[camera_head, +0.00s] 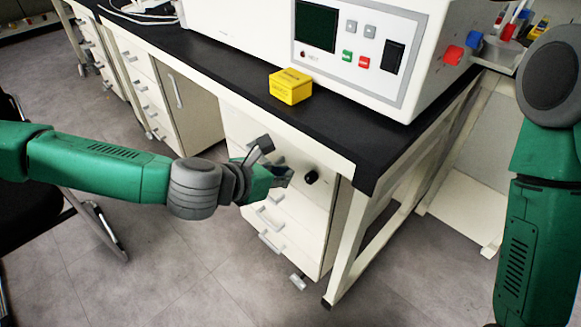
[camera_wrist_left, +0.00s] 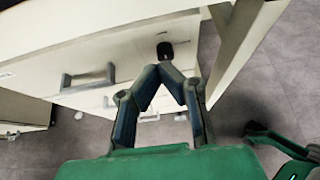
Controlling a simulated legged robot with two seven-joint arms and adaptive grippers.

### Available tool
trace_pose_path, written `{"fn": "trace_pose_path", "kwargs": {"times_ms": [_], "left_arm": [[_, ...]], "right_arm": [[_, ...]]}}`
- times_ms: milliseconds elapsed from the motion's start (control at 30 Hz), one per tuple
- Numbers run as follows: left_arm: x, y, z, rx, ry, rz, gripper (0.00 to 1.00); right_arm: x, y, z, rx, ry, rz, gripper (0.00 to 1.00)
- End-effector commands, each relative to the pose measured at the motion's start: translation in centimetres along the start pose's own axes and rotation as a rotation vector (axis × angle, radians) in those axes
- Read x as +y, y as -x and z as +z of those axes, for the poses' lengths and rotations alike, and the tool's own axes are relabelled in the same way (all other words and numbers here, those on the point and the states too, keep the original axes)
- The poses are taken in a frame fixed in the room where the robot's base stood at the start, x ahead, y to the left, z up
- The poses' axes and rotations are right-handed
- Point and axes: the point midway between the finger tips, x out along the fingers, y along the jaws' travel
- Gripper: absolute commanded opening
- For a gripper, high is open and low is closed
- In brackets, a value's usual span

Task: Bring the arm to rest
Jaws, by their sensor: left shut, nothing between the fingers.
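My left arm (camera_head: 105,170) reaches in from the left, green with grey joints, in front of the bench. My left gripper (camera_head: 279,163) is below the bench top's front edge, in front of the white drawer cabinet (camera_head: 298,222). In the left wrist view its fingers (camera_wrist_left: 166,72) come together at the tips, shut and empty. My right arm (camera_head: 530,225) hangs down at the right edge of the head view; its gripper is out of the picture.
The black bench top (camera_head: 345,135) carries a yellow box (camera_head: 290,87) and a white machine (camera_head: 425,50) with a screen and buttons. A small black object (camera_head: 312,177) shows by the cabinet, near the left gripper. A dark chair (camera_head: 40,215) stands left. The grey floor (camera_head: 190,270) in front is clear.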

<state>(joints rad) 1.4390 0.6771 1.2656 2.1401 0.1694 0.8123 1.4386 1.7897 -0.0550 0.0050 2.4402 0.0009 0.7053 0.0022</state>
Motion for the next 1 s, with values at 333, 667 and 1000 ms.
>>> {"fn": "trace_pose_path", "kwargs": {"times_ms": [333, 667, 1000], "left_arm": [[0.4, 4.9, -0.1, -0.004, 0.006, -0.002, 0.00], [-2.0, 5.0, -1.3, 0.030, -0.089, -0.046, 0.00], [-13.4, 11.6, -18.1, 0.273, -1.176, -0.548, 0.00]], "right_arm": [[0.0, 1.4, 0.0, -0.001, -0.001, 0.000, 0.40], [0.0, 1.7, 0.0, -0.001, 0.000, 0.000, 0.40], [0.1, 4.9, -0.2, -0.001, -0.001, 0.000, 0.40]]}}
